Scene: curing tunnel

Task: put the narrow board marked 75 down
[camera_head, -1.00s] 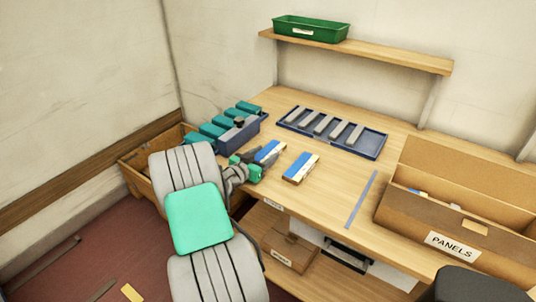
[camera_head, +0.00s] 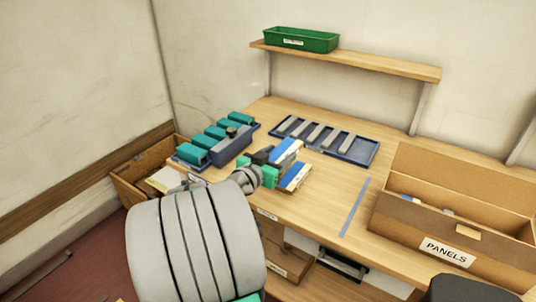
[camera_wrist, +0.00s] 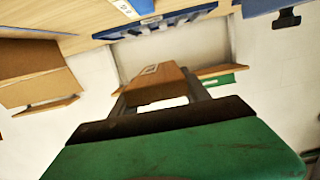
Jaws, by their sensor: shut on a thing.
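My gripper (camera_head: 272,160) is shut on a narrow board (camera_head: 288,149) with a blue and pale top. The board appears to be held above the bench, tilted in the head view. In the wrist view the board's brown wooden face (camera_wrist: 160,87) shows between the two fingers, with a small white label whose mark I cannot read. A second blue and pale board (camera_head: 295,178) lies on the bench just below and beside the held one, partly covered by it and by my gripper. It cannot be told whether the two touch.
A dark blue rack (camera_head: 371,151) with several grey bars lies behind. A grey-blue fixture (camera_head: 232,146) with several teal blocks stands left. A cardboard PANELS box (camera_head: 400,209) stands right, beyond a blue tape line (camera_head: 354,207). Bench between rack and tape is clear.

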